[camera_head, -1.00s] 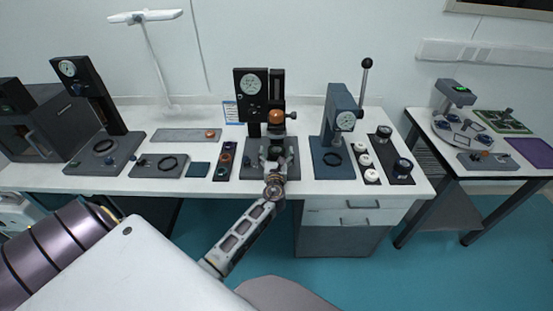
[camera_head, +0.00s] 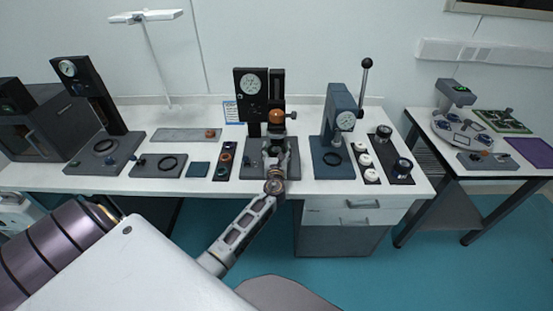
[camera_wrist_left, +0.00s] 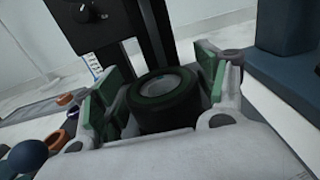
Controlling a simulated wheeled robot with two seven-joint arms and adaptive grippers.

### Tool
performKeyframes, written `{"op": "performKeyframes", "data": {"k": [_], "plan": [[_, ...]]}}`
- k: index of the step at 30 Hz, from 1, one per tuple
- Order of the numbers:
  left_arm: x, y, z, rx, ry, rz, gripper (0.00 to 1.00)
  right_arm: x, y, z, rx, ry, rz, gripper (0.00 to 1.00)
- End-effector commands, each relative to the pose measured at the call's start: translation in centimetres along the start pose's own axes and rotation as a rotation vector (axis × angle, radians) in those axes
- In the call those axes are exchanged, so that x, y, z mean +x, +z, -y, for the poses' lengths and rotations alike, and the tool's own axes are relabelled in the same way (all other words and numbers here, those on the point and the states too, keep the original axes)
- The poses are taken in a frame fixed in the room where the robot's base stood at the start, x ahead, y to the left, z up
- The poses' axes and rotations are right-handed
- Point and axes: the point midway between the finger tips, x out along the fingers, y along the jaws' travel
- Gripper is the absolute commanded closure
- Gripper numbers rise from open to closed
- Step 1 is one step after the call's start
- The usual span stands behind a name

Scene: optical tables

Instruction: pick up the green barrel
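The green barrel (camera_wrist_left: 165,103), a short dark-green ring-shaped cylinder with a pale round centre, stands upright between my left gripper's fingers in the left wrist view. My left gripper (camera_wrist_left: 158,80) has green pads on either side of it. The fingers are spread, with a narrow gap on the left side; the right finger is close to the barrel, and contact there is unclear. In the head view, my left gripper (camera_head: 275,148) is low over the grey base of the middle gauge stand (camera_head: 252,95); the barrel is hard to make out there. My right gripper is not in view.
The stand's dark column rises just behind the gripper, with an orange knob (camera_head: 276,117) above. A blue lever press (camera_head: 334,140) stands close on the right. A dark strip with coloured rings (camera_head: 226,160) lies on the left. A side table (camera_head: 480,172) is farther right.

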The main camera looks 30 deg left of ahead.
Motion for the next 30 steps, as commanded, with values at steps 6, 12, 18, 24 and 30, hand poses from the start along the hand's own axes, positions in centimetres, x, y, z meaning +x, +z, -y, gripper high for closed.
{"op": "performKeyframes", "data": {"k": [6, 12, 18, 24, 30], "plan": [[0.0, 0.0, 0.0, 0.000, 0.000, 0.000, 0.62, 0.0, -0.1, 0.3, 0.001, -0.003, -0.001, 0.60], [0.0, 0.1, 0.0, 0.000, 0.000, 0.002, 0.70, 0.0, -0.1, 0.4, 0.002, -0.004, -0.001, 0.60], [0.0, 0.4, 0.0, -0.001, 0.000, 0.002, 0.70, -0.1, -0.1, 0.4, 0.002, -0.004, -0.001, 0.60], [0.0, 1.7, 0.0, -0.001, 0.000, 0.003, 0.70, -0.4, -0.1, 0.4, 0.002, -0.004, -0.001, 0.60], [0.0, 3.6, 0.0, -0.001, 0.000, 0.003, 0.70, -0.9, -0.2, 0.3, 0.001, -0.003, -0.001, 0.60]]}}
